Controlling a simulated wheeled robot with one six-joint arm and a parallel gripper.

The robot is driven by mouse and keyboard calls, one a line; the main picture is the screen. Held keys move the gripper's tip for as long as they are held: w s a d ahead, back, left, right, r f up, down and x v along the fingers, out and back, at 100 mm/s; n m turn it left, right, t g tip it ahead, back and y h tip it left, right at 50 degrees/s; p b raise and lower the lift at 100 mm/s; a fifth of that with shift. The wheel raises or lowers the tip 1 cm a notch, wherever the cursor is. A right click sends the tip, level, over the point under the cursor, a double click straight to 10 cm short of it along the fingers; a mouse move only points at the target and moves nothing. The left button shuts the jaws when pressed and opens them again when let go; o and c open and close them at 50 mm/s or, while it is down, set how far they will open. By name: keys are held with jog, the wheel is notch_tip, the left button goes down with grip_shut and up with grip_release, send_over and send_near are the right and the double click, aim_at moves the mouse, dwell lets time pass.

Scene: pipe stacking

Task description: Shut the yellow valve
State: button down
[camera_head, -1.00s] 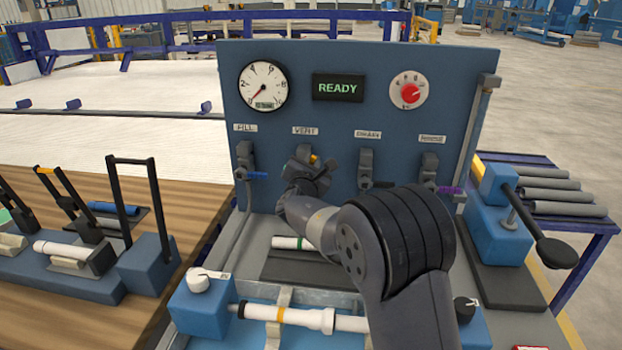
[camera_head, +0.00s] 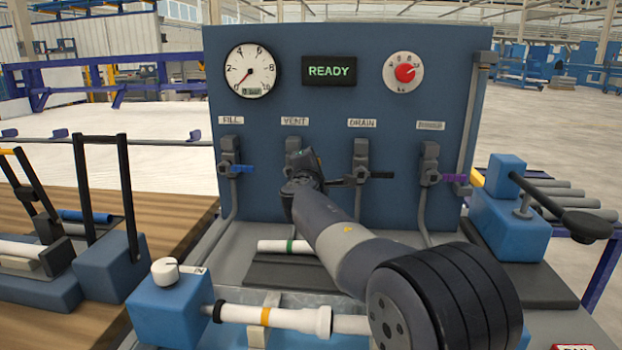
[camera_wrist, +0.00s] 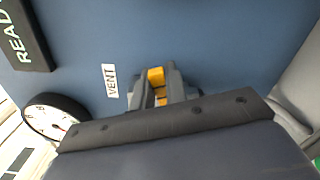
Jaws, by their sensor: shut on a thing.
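The yellow valve is the one under the VENT label on the blue panel. In the head view its grey body (camera_head: 293,145) shows above my gripper (camera_head: 308,168), and its handle is hidden behind the gripper. In the wrist view the yellow handle (camera_wrist: 156,76) sits between the two dark fingers of my gripper (camera_wrist: 158,92), with yellow showing in the gap. The fingers are shut on the handle. The handle's exact angle is hard to tell.
Close beside are the FILL valve with a blue handle (camera_head: 243,169), the DRAIN valve with a black handle (camera_head: 381,175) and a valve with a purple handle (camera_head: 455,178). A white pipe (camera_head: 285,246) lies below. The display (camera_head: 329,71) reads READY.

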jog(key=m+b, duration=0.1)
jog(key=b, duration=0.1)
jog(key=f+m+b, duration=0.1)
jog(key=b, duration=0.1)
jog(key=f+m+b, duration=0.1)
jog(key=m+b, duration=0.1)
jog(key=shift+d+f, duration=0.25)
dwell(0.3)
jog(key=c, duration=1.4)
grip_release()
jog(key=shift+c, duration=0.2)
jog(key=shift+s, duration=0.1)
jog(key=s+b, duration=0.1)
jog(key=s, duration=0.9)
jog(key=shift+s+a+b, duration=0.2)
jog(key=shift+s+b, duration=0.1)
jog(key=shift+b, duration=0.05)
